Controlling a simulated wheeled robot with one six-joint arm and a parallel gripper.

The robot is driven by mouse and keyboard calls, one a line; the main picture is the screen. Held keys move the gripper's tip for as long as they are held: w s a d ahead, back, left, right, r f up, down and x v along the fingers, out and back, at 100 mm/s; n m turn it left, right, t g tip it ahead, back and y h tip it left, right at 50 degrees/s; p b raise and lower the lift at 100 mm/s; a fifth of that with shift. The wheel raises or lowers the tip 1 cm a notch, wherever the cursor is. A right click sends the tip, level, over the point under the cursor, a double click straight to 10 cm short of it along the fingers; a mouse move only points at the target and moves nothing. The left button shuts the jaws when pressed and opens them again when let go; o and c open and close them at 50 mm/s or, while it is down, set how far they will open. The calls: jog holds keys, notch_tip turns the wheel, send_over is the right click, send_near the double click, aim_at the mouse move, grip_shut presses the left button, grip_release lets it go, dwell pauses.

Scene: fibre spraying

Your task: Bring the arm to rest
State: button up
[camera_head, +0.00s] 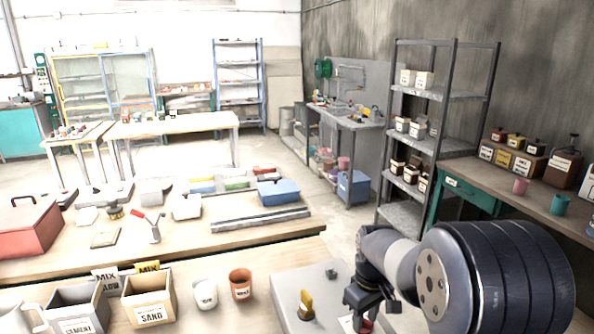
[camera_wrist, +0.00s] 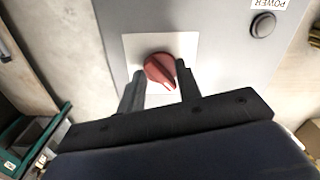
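My gripper (camera_head: 362,308) is at the lower right in the head view, low over a grey panel (camera_head: 290,287) near the front of the bench. In the wrist view the two fingers (camera_wrist: 160,82) stand apart, one on each side of a red rotary knob (camera_wrist: 160,70) on a white plate. The fingers look open, with nothing held between them; the knob's ridge is turned diagonally. A little of the red knob also shows below my gripper in the head view (camera_head: 366,326).
A metal shelf (camera_head: 437,92) rises behind my arm.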

jog(key=shift+m, duration=1.5)
